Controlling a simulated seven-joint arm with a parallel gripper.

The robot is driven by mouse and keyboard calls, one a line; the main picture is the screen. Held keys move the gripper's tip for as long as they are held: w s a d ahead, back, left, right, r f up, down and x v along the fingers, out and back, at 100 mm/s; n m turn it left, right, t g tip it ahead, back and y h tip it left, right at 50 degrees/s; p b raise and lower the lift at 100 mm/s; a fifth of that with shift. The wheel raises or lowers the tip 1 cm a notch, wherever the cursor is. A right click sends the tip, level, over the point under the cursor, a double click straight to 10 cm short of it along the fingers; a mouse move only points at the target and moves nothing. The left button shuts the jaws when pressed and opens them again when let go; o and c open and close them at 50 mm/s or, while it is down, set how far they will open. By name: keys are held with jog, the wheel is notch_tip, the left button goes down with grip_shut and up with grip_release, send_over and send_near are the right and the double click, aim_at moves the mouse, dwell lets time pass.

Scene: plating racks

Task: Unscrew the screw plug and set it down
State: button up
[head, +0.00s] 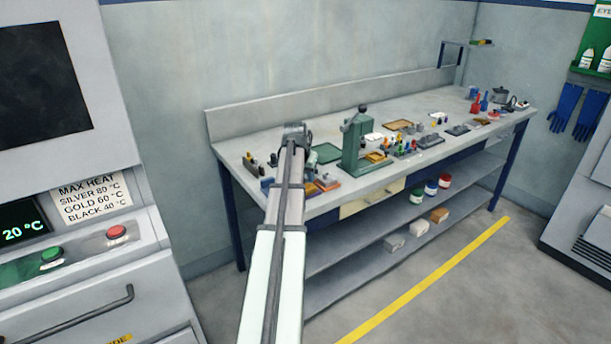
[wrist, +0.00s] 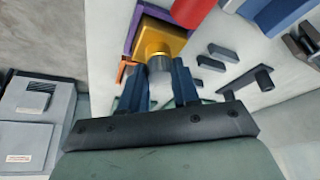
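In the wrist view a gold block (wrist: 172,35) with a round boss is set against a purple piece (wrist: 133,25). A short grey cylinder (wrist: 161,70), which looks like the screw plug, stands out from the boss. My gripper (wrist: 160,72) has one blue finger on each side of this cylinder. The gap between the fingers is narrow and the cylinder appears to fill it, so they look shut on it. In the head view my arm reaches over the near left part of the bench, and its links hide the fingertips and plug.
The bench (head: 232,135) carries a green press (head: 352,148) right of my arm, and trays, bottles and small parts farther right. Dark small blocks (head: 262,163) stand left of my arm. A red object (wrist: 192,10) and blue blocks (wrist: 270,12) lie close to the gold block.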

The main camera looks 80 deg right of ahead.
aim_at(305, 177)
grip_shut()
jog(key=o, duration=0.6)
grip_release()
jog(key=c, duration=0.3)
jog(key=shift+r, duration=0.1)
jog(key=shift+r, duration=1.7)
